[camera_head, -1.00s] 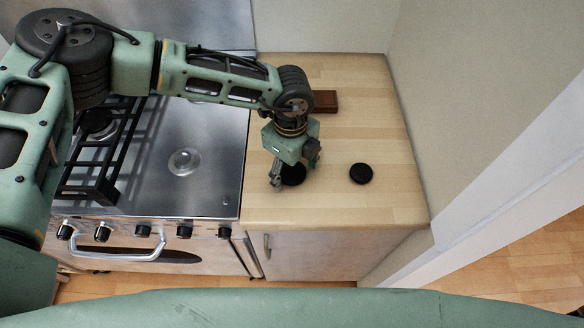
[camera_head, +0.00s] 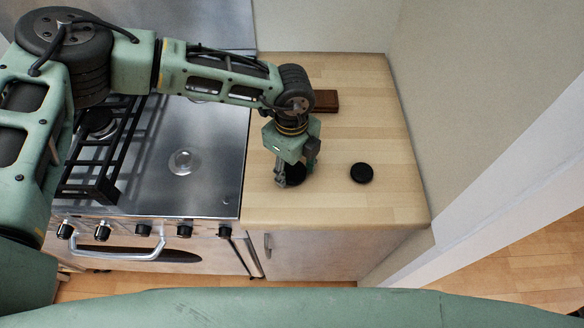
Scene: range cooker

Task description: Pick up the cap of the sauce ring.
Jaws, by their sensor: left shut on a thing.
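A black round burner cap (camera_head: 296,175) lies on the wooden worktop, partly hidden by my left gripper (camera_head: 294,171). The gripper points down over it, with one finger on its left and the other on its right, and is shut on it. A second, similar black cap (camera_head: 361,173) lies apart to the right, fully in view. The pictures do not label which cap is the sauce ring's. My right gripper is not in view.
The wooden worktop (camera_head: 345,215) is bounded by a wall on the right. A brown block (camera_head: 326,101) lies behind the gripper. On the steel hob to the left are a bare round burner (camera_head: 184,161) and a black pan grate (camera_head: 90,185).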

